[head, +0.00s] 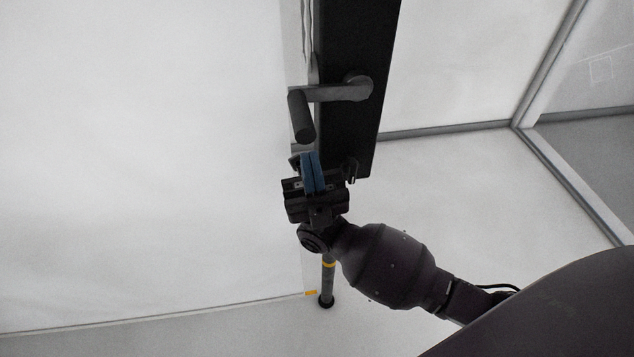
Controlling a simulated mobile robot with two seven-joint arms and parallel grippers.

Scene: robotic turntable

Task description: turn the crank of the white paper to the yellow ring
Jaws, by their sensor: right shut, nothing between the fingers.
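The crank (340,90) is a grey arm with a dark handle (300,117) at its left end, fixed to a tall black post. The white paper (140,150) is a large sheet filling the left side. A yellow ring (328,265) goes around a thin dark pole below my gripper. My right gripper (312,158) has blue fingertips that are shut and empty. It is just below the crank handle in the picture and looks apart from it. My left gripper does not show.
The black post (360,60) stands right beside the paper's edge. A small yellow mark (311,293) sits near the paper's lower corner. Grey frame bars (440,130) border white panels on the right. The pale floor (470,200) at right looks clear.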

